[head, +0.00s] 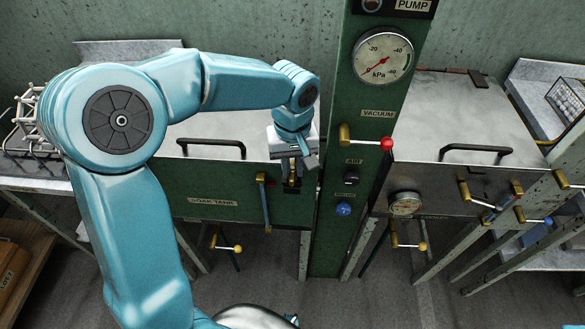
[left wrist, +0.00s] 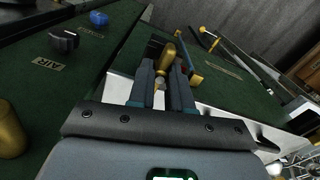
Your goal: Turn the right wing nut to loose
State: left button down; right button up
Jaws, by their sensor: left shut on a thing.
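The right wing nut (left wrist: 168,54) is a brass-coloured piece at the front of the soak tank (head: 212,201), near the green pump panel. In the head view it is mostly hidden by my left gripper (head: 291,180), which points down over it. In the left wrist view the two dark fingers of my left gripper (left wrist: 163,78) reach up to the wing nut and are shut on it. I cannot tell how far the nut is turned. My right gripper is not in view.
A brass valve with a blue lever (head: 264,195) hangs just left of the gripper. The green panel (head: 328,215) stands close on the right, with a gauge (head: 383,58), a red-tipped valve (head: 386,144) and knobs. A black lid handle (head: 211,146) lies left.

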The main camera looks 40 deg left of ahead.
aim_at(293, 168)
pick_arm(q)
jog(key=c, duration=1.9)
grip_release()
jog(key=n+b, duration=0.1)
jog(key=n, duration=0.3)
jog(key=shift+o, duration=1.3)
jog(key=shift+n+b, duration=0.45)
jog(key=shift+n, duration=0.75)
jog(key=o, duration=1)
jog(key=shift+o, duration=0.2)
notch_tip(293, 168, up, 16)
jog(key=p, duration=0.2)
jog(key=shift+r, duration=0.2)
